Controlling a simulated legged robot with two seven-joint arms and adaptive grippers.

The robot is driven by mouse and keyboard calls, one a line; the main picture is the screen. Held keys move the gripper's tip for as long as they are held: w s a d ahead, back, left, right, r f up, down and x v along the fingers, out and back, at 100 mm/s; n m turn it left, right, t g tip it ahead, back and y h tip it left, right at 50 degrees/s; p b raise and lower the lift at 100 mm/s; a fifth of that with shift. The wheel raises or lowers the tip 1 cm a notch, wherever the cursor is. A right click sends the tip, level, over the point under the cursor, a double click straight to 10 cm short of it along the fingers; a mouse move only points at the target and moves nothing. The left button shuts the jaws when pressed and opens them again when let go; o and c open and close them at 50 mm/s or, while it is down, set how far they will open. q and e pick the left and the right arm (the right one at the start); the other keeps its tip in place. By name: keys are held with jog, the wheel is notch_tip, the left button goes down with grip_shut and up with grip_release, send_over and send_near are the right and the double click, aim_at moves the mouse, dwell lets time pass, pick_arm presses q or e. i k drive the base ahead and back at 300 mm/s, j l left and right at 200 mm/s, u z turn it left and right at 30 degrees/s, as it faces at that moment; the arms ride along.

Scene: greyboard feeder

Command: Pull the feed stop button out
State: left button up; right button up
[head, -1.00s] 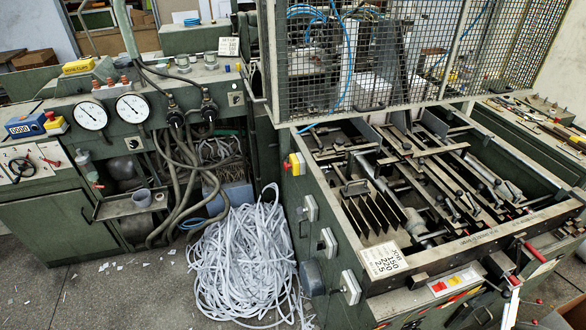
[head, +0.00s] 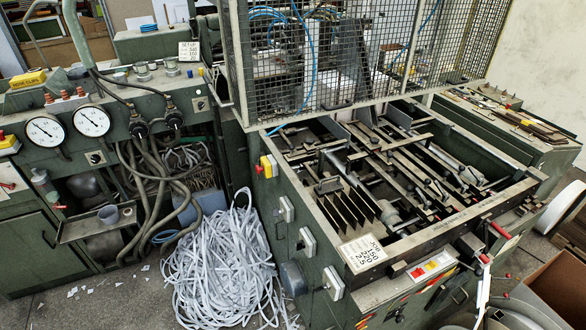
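A yellow switch box (head: 269,164) with a small red button (head: 259,169) on its left face sits on the upper side wall of the green feeder machine (head: 270,215). Whether the red button is in or out is too small to tell. A front panel (head: 430,267) carries red and yellow push buttons. Another red button on a yellow box (head: 8,143) shows at the left edge. No label readable here tells which one is the feed stop. Neither of my grippers is in view.
A heap of white strips (head: 225,265) covers the floor left of the feeder. A mesh guard (head: 360,50) stands above. A cardboard box (head: 555,285) is at lower right.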

aim_at(258, 168)
jog(key=i+j+z, duration=0.2)
jog(key=j+z, duration=0.2)
jog(key=i+j+z, duration=0.1)
jog(key=j+z, duration=0.3)
jog(key=i+j+z, duration=0.1)
jog(key=j+z, duration=0.35)
jog(key=l, duration=0.1)
